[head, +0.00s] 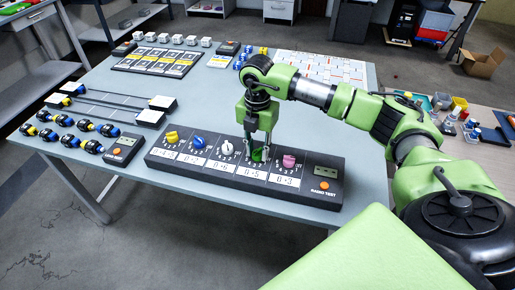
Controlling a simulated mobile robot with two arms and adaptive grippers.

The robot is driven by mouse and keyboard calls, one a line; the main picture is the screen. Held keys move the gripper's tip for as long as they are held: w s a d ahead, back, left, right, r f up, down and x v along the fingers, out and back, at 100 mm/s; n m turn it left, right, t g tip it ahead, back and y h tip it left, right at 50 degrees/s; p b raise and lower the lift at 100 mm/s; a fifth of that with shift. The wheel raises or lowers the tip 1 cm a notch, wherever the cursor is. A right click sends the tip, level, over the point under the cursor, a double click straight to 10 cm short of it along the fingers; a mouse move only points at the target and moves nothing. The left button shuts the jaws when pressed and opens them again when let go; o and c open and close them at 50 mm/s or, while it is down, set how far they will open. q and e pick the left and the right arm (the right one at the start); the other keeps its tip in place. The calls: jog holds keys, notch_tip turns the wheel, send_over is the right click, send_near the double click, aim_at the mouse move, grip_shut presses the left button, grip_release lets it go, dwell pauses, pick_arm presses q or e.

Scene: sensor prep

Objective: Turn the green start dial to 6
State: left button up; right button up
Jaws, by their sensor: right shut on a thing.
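The green start dial (258,156) sits on the long dark dial panel (295,189) near the table's front edge. My right gripper (258,148) points down from above and is shut on the green dial, with its fingers on either side of the knob. The fingers partly cover the dial, so its pointer and the number it faces cannot be made out. A white label (252,172) is in front of it on the panel. My left gripper is not in view.
On the panel stand a yellow dial (171,136), a blue dial (198,141), a white dial (227,147) and a pink dial (289,161), close beside each other. An orange button (324,185) is at the panel's right end. Black sensors (70,141) lie at the left.

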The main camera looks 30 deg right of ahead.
aim_at(258, 150)
jog(key=m+p, duration=0.1)
jog(key=m, duration=0.5)
jog(key=shift+m, duration=0.3)
jog(key=m+p, duration=0.1)
jog(key=m, duration=0.4)
jog(key=shift+d+p, duration=0.1)
jog(key=shift+p, duration=0.25)
jog(key=o, duration=1.1)
jog(key=shift+r, duration=0.15)
notch_tip(258, 150, up, 12)
jog(key=shift+f, duration=0.25)
